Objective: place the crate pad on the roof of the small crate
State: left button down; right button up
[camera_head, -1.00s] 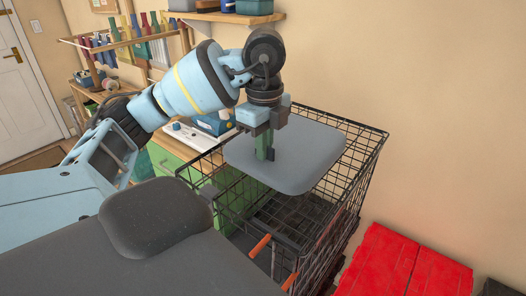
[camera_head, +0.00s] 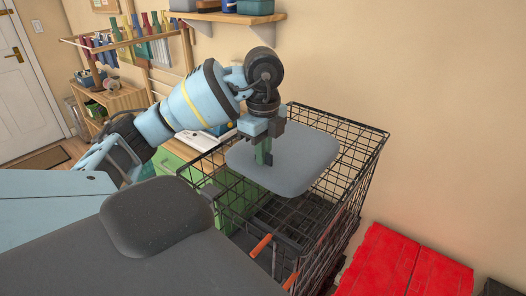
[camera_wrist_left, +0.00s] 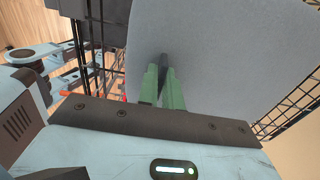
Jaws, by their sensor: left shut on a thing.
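The crate pad (camera_head: 296,160) is a flat grey-blue sheet with rounded corners. My left gripper (camera_head: 264,158) is shut on it, with green fingers pointing down near the pad's left part. The black wire crate (camera_head: 366,165) stands below, and the pad lies over its open top, about level with the rim; whether it touches the rim I cannot tell. In the left wrist view the pad (camera_wrist_left: 215,60) fills the middle, with the green fingertips (camera_wrist_left: 164,75) closed together at a dark tab on it.
Red slatted boards (camera_head: 400,265) lie right of the wire crate. A wooden shelf (camera_head: 228,17) is fixed to the wall behind. A green cabinet (camera_head: 170,162) stands left of the crate. The crate's inside looks dark and mostly empty.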

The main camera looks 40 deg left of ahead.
pick_arm(q)
jog(key=shift+f, duration=0.1)
jog(key=c, duration=1.6)
grip_release()
jog(key=shift+o, duration=0.2)
notch_tip(320, 180, up, 12)
jog(key=shift+d, duration=0.1)
